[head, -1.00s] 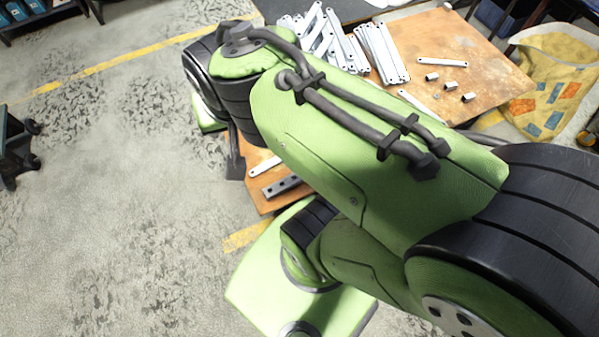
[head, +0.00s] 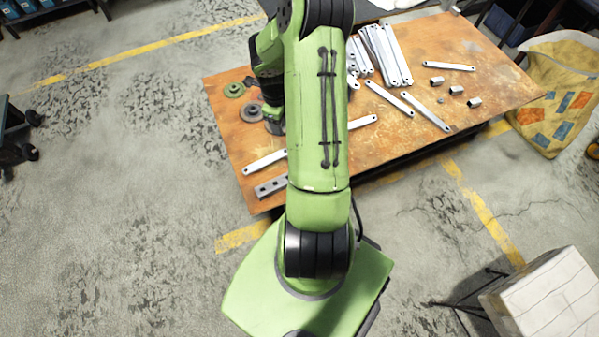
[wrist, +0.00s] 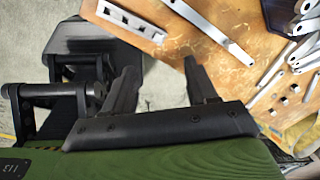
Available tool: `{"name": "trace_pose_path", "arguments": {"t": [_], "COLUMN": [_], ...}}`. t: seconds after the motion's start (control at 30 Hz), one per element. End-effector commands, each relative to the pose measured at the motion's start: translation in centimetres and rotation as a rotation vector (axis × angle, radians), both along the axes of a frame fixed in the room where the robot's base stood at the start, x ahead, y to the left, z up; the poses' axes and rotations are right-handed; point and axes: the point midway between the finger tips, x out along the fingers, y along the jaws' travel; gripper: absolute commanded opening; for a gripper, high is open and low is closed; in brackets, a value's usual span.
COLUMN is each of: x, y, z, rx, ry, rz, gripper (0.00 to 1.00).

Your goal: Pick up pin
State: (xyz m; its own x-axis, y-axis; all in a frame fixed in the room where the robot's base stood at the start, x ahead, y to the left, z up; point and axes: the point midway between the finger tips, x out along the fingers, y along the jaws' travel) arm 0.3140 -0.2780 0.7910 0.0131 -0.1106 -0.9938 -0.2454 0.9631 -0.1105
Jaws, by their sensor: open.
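Several short silver pieces (head: 456,90) lie on the right part of the rusty-brown table; one small one (head: 440,99) lies among them. I cannot tell which of these is the pin. They also show as small bits at the right of the wrist view (wrist: 283,100). My gripper (wrist: 160,82) is open, with two dark fingers apart and nothing between them. In the head view it is mostly hidden by my green arm, over the left part of the table, well away from the small pieces.
The table (head: 480,45) holds a pile of flat silver bars (head: 385,55) and loose bars (head: 425,112). A channel-shaped bracket (head: 270,187) and a flat bar (head: 264,163) lie at its front left. Round grey-green discs (head: 234,90) lie at the left edge. A yellow bag (head: 555,90) stands right.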

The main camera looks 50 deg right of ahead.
Motion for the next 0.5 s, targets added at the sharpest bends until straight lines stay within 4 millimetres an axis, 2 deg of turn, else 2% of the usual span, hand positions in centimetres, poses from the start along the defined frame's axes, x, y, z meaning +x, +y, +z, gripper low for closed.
{"name": "trace_pose_path", "arguments": {"t": [0.03, 0.1, 0.13, 0.2, 0.27, 0.37, 0.5], "x": [-1.3, -2.6, -3.0, -3.7, -4.1, -4.2, -4.2], "y": [-1.1, -2.1, -2.3, -2.7, -2.8, -2.8, -2.7], "z": [-4.1, -7.8, -9.0, -10.9, -11.8, -13.4, -17.1], "rx": [0.043, 0.077, 0.087, 0.104, 0.111, 0.113, 0.114], "ry": [-0.004, -0.014, -0.018, -0.023, -0.026, -0.024, -0.023], "rz": [-0.187, -0.413, -0.49, -0.619, -0.677, -0.698, -0.695], "gripper": [0.57, 0.57, 0.57, 0.57, 0.57, 0.57, 0.57]}}
